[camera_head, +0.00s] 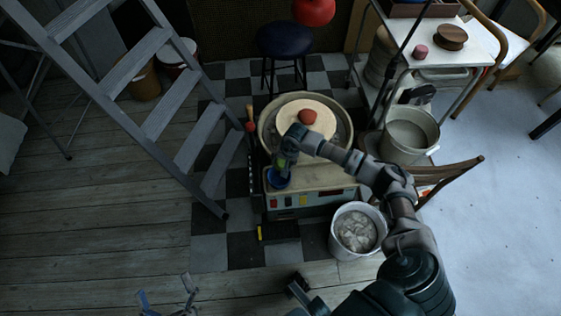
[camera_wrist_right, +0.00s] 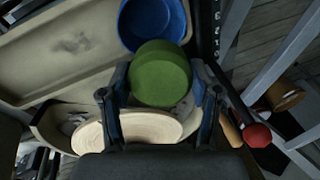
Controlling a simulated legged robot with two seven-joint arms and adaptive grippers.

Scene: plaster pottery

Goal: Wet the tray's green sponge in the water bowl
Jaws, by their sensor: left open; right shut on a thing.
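The green sponge (camera_wrist_right: 160,74) is a round disc between the two fingers of my right gripper (camera_wrist_right: 162,98), which is shut on it. In the head view my right gripper (camera_head: 283,162) is at the left front of the pottery wheel, just behind the blue water bowl (camera_head: 278,180). In the right wrist view the blue bowl (camera_wrist_right: 137,22) is directly beyond the sponge, which covers part of its rim. The bowl's inside is only partly visible, and I cannot tell whether the sponge touches it. My left gripper (camera_head: 167,299) is open and empty at the bottom edge, over the floor.
The pottery wheel's round bat (camera_head: 290,112) carries a reddish lump (camera_head: 308,117). A white bucket of pale lumps (camera_head: 357,230) stands in front right, a grey bucket (camera_head: 408,136) behind it. A stepladder (camera_head: 130,70) stands left. Floor at lower left is clear.

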